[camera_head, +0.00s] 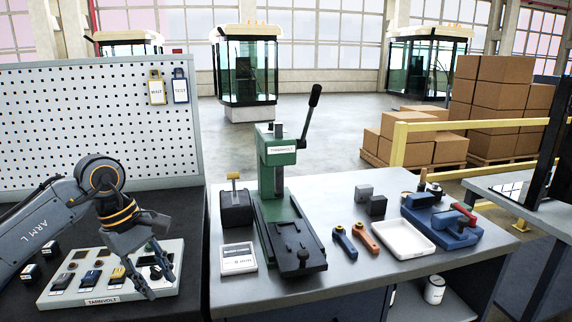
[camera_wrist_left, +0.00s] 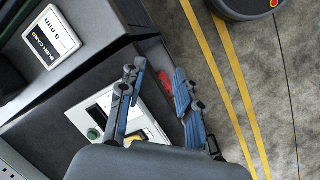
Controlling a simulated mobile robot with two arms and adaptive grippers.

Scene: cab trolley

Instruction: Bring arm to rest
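My left arm comes in from the left in the head view. Its gripper (camera_head: 160,284) points down over the right part of the grey TARNVOLT panel (camera_head: 98,300), which lies on the dark left bench. The light panel (camera_wrist_left: 90,118) shows beyond and beside the fingers. Whether the fingertips touch the panel cannot be told. My right gripper is not in view.
A pegboard (camera_head: 100,125) stands behind the left bench. The grey bench (camera_head: 330,200) carries a green press (camera_head: 275,190), a bush card (camera_head: 238,258), a white tray (camera_head: 403,238) and a blue fixture (camera_head: 440,222). Yellow-lined floor (camera_wrist_left: 250,90) shows beside the bench.

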